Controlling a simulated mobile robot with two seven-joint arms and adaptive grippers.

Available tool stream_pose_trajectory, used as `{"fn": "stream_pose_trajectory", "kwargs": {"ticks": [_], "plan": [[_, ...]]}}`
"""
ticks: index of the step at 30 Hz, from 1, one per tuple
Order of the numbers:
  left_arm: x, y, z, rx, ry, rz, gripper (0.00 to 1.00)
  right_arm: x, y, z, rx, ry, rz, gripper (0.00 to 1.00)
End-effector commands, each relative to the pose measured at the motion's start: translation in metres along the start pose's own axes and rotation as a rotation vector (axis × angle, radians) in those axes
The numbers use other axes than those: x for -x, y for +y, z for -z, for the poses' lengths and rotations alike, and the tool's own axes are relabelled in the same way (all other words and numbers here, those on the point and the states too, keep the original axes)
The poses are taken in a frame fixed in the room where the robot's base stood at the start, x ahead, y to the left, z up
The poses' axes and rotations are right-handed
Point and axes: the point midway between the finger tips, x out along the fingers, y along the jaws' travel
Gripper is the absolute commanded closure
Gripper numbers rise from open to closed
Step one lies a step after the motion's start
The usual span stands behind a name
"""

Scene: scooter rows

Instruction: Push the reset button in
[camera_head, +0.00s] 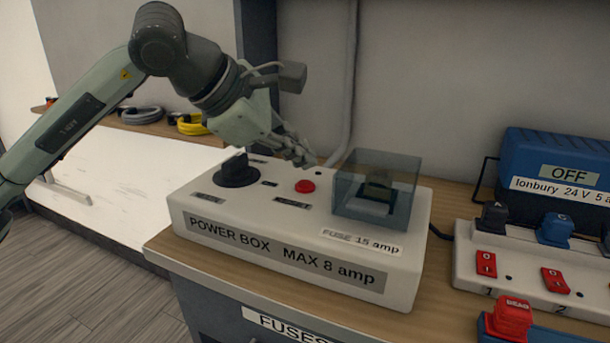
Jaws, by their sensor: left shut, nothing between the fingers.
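The power box (250,226) is a white case on a wooden bench top, labelled "POWER BOX MAX 8 amp". A small round red button (305,186) sits on its top, between a black rotary knob (236,172) and a clear fuse cover (392,172). I take the red button for the reset button; the small labels near it are unreadable. My left gripper (303,160) is shut and empty. Its fingertips appear just above and behind the red button in the picture, apart from it. My right gripper is not in view.
A blue unit (553,165) marked "OFF" and a white strip with plugs and red switches (530,270) stand at the right. A red block marked "DEAD" (512,316) is at lower right. Coiled cables (192,124) lie on a shelf behind my left arm.

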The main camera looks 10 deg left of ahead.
Motion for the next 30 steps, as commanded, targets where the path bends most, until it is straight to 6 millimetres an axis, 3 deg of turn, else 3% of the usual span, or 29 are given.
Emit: {"fn": "stream_pose_trajectory", "kwargs": {"ticks": [16, 30], "plan": [[0.034, 0.025, -0.025, 0.000, -0.001, -0.001, 1.00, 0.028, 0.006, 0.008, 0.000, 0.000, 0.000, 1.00], [0.035, 0.025, -0.025, 0.000, 0.000, 0.000, 1.00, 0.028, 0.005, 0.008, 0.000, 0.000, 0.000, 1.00]]}}
